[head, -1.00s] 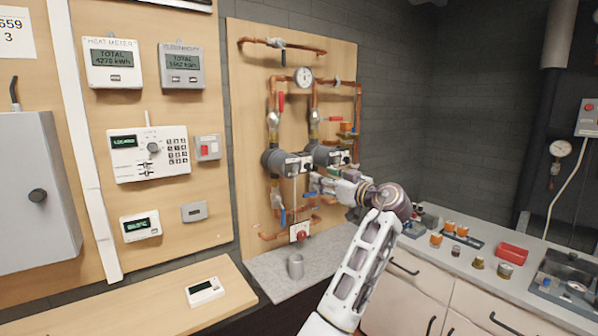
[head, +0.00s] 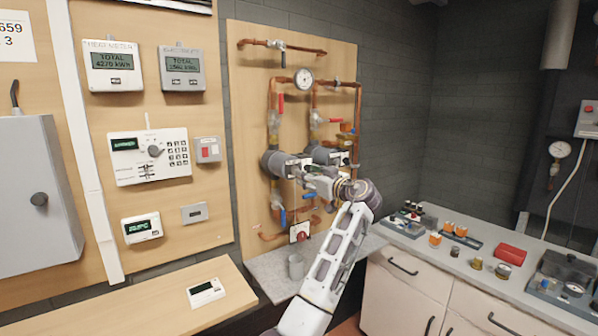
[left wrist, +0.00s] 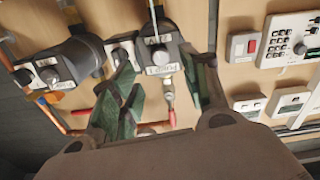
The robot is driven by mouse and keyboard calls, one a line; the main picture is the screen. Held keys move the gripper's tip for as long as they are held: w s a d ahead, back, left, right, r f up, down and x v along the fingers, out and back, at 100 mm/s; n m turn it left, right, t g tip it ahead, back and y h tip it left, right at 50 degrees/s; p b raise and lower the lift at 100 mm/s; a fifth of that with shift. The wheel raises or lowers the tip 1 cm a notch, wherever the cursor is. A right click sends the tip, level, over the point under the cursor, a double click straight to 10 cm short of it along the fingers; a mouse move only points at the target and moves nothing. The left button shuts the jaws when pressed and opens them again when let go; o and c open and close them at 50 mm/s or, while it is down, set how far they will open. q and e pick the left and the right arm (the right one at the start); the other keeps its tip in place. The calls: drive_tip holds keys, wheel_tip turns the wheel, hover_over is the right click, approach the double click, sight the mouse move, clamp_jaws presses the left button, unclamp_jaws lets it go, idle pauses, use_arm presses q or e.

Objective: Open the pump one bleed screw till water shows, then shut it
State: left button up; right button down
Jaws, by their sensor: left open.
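Two grey pumps sit side by side on the pipe board; the left one (head: 278,162) is nearest the keypad panel. In the left wrist view, which looks turned over, a pump labelled PUMP 1 (left wrist: 157,52) has a round grey part on its face above the label. I cannot clearly make out its bleed screw, and no water shows. My left gripper (head: 309,182) is in front of the pumps. In the left wrist view its fingers (left wrist: 165,78) are open, one each side of the PUMP 1 label, with nothing held. My right gripper is not in view.
The second pump (head: 325,153) stands close on the right, among copper pipes and red and blue valve levers. The counter at right holds trays, small parts and a red box (head: 510,253).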

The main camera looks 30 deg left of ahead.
use_arm(q)
drive_tip(key=p+x, duration=0.1)
drive_tip(key=x, duration=0.4)
drive_tip(key=shift+w+a, duration=0.1)
drive_tip(key=shift+a, duration=0.3)
drive_tip(key=shift+c, duration=0.4)
drive_tip(key=c, duration=0.7)
clamp_jaws()
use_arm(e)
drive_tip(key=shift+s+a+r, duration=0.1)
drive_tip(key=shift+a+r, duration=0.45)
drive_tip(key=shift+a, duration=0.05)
